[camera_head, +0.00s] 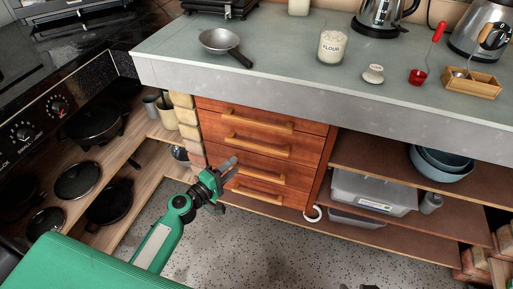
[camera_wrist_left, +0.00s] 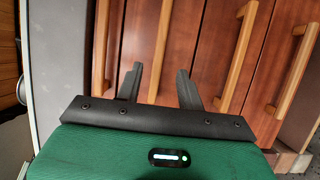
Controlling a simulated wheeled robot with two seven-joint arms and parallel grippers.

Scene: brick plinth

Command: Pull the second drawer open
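The second drawer (camera_head: 292,139) is the second from the top in a stack of reddish-brown wooden drawers, and it looks shut. Its light wood bar handle (camera_head: 255,147) also shows as an upright bar in the left wrist view (camera_wrist_left: 160,50). My left gripper (camera_head: 232,170) is open and empty, left of the drawer handles, pointing towards the drawer fronts. In the left wrist view, its two dark fingers (camera_wrist_left: 159,88) stand on either side of the second handle's line; I see no contact.
The grey countertop (camera_head: 290,85) overhangs the drawers, with a pan (camera_head: 219,40), flour jar (camera_head: 332,47) and kettles on it. Open shelves with a plastic box (camera_head: 373,192) lie right; low shelves with pans (camera_head: 77,180) lie left.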

